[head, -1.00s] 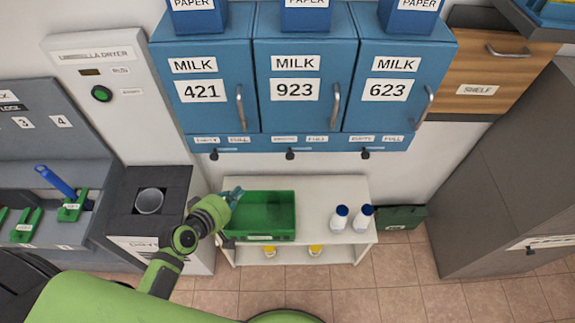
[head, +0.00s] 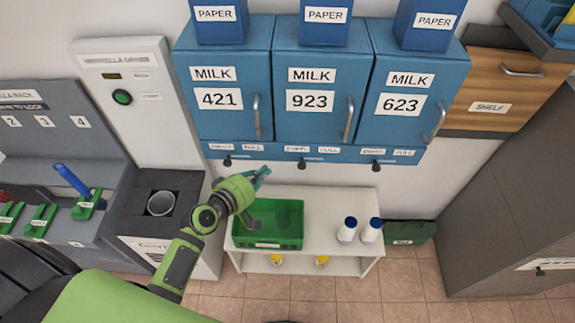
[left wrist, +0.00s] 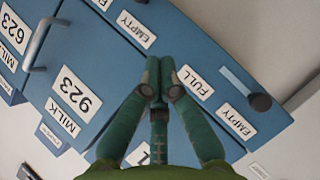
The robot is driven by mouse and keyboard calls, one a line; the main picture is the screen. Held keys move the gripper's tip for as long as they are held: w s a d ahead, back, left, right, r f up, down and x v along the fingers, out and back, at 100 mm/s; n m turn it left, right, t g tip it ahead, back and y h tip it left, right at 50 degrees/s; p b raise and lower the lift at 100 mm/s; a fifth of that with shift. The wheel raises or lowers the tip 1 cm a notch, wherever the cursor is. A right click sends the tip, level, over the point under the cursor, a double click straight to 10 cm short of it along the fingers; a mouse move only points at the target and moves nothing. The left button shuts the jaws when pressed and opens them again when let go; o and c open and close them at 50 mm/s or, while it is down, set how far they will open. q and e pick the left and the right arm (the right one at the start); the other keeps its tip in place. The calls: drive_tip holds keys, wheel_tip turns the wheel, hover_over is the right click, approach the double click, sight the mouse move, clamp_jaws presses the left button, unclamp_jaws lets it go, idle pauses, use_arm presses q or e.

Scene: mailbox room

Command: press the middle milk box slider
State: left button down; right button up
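The middle milk box (head: 315,75), labelled 923, is a blue wall box with a metal handle. Its dark slider knob (head: 301,163) hangs under its label strip, at the EMPTY end. In the left wrist view the middle box (left wrist: 80,55) is tilted, and the 421 box's slider knob (left wrist: 260,101) shows at right. My left gripper (head: 264,172) is just below the strip, between the left and middle knobs. In the left wrist view its fingertips (left wrist: 157,75) are together with nothing seen between them. I cannot tell whether they touch the strip. My right gripper is not in view.
The 421 box (head: 222,80) and 623 box (head: 405,95) flank the middle one. Below, a white shelf (head: 330,205) carries a green tray (head: 268,241) and two bottles (head: 358,231). A grey cabinet (head: 500,190) stands at right.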

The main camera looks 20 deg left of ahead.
sight(302, 163)
use_arm(q)
drive_tip(key=shift+w+d+f, duration=0.6)
drive_tip(key=shift+w+d, duration=0.2)
drive_tip(key=shift+w, duration=0.35)
drive_tip(key=shift+w+d+f, duration=0.6)
drive_tip(key=shift+w+d, duration=0.2)
drive_tip(key=shift+w, duration=0.3)
drive_tip(key=shift+w+d+f, duration=0.6)
drive_tip(key=shift+w+d, duration=0.2)
drive_tip(key=shift+w, duration=0.35)
drive_tip(key=d, duration=0.2)
drive_tip(key=w+d, duration=0.1)
drive_tip(key=d, duration=0.1)
drive_tip(key=d+p, duration=0.1)
drive_tip(key=d, duration=0.1)
drive_tip(key=shift+w+d, duration=0.25)
drive_tip(key=shift+w, duration=0.15)
drive_tip(key=shift+a, duration=0.1)
